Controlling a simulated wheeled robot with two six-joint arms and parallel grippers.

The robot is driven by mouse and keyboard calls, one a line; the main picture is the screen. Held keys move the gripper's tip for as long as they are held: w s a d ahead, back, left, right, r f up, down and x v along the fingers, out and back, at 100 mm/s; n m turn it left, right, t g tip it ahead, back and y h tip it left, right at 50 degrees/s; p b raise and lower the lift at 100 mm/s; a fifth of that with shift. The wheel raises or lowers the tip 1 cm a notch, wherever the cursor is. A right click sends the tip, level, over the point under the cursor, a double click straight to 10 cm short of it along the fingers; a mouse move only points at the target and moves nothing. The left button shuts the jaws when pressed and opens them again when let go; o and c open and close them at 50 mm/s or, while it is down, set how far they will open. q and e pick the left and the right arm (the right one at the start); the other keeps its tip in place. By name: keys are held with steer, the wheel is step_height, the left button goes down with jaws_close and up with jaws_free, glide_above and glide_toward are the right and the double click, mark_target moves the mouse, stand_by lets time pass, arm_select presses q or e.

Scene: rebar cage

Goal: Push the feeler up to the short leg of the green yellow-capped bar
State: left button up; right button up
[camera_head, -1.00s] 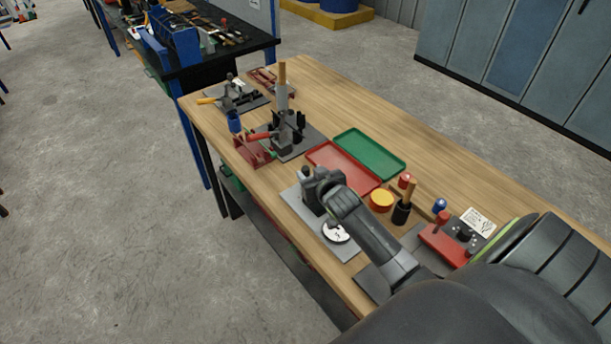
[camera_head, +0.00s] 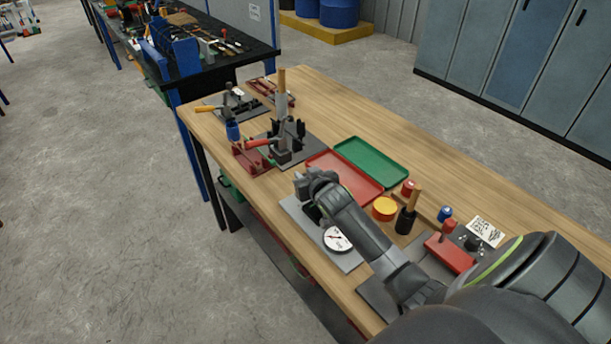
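My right arm comes in from the lower right, and its gripper (camera_head: 308,182) is over the far end of a grey plate (camera_head: 352,262). Its fingers are small and dark here, and I cannot tell whether they are open or shut. A round white dial with a dark needle (camera_head: 337,240) is on the same plate, just left of my forearm. I cannot make out the feeler, which may be hidden by my gripper. I cannot pick out a green yellow-capped bar or its short leg. My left gripper is not in view.
A red tray (camera_head: 345,176) and a green tray (camera_head: 371,161) lie beyond my gripper. A yellow round piece (camera_head: 384,207), a black holder with a wooden handle (camera_head: 406,219) and a red fixture (camera_head: 450,254) stand right of my forearm. A black press-like fixture (camera_head: 288,139) stands farther back.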

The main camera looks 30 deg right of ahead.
jaws_close()
